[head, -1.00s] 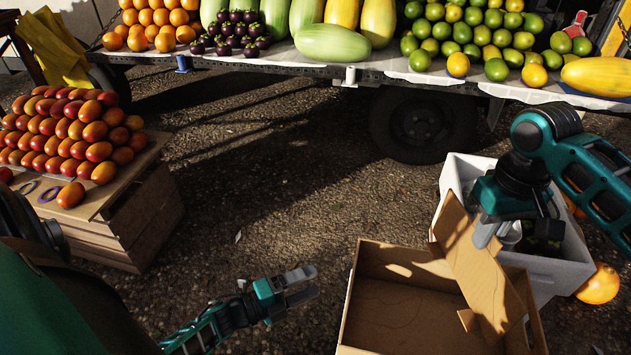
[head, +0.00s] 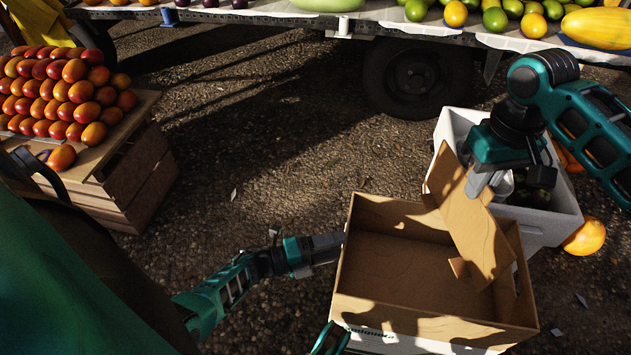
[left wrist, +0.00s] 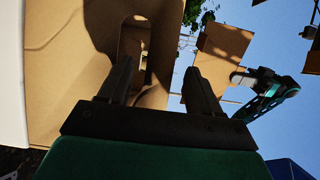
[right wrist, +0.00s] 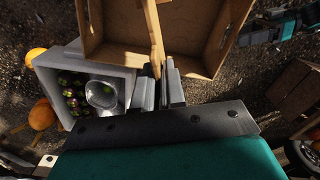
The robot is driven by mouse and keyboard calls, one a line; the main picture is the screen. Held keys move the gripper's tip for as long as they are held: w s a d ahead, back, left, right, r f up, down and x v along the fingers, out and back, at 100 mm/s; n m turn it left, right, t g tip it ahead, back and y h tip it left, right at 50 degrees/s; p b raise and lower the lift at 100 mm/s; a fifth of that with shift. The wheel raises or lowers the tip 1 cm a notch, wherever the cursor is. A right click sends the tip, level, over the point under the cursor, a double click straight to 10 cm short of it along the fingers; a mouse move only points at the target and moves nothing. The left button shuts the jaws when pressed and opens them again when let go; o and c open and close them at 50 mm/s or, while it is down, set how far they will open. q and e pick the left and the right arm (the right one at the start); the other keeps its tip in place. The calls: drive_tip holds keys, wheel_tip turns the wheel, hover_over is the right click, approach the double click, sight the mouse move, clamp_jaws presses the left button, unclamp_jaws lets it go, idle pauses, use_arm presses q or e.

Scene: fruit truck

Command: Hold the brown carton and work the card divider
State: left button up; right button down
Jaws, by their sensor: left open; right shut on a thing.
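The open brown carton (head: 395,262) stands at the lower middle of the head view; its floor is bare on the left. The card divider (head: 478,228) stands slanted in its right part, its top above the rim. My right gripper (head: 481,187) is shut on the divider's upper edge; the divider (right wrist: 154,38) also shows between its fingers in the right wrist view. My left gripper (head: 338,243) is at the carton's left wall, fingers open. In the left wrist view its fingers (left wrist: 158,80) point at the cardboard; I cannot tell whether they touch it.
A white crate (head: 455,125) with dark fruit and a metal scoop-like thing stands just behind the carton. An orange fruit (head: 584,236) lies beside it. A wooden crate of mangoes (head: 125,190) is at left. The fruit truck's wheel (head: 417,78) is behind.

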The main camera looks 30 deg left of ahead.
use_arm(q)
drive_tip(key=shift+x, duration=1.4)
clamp_jaws()
idle(0.5)
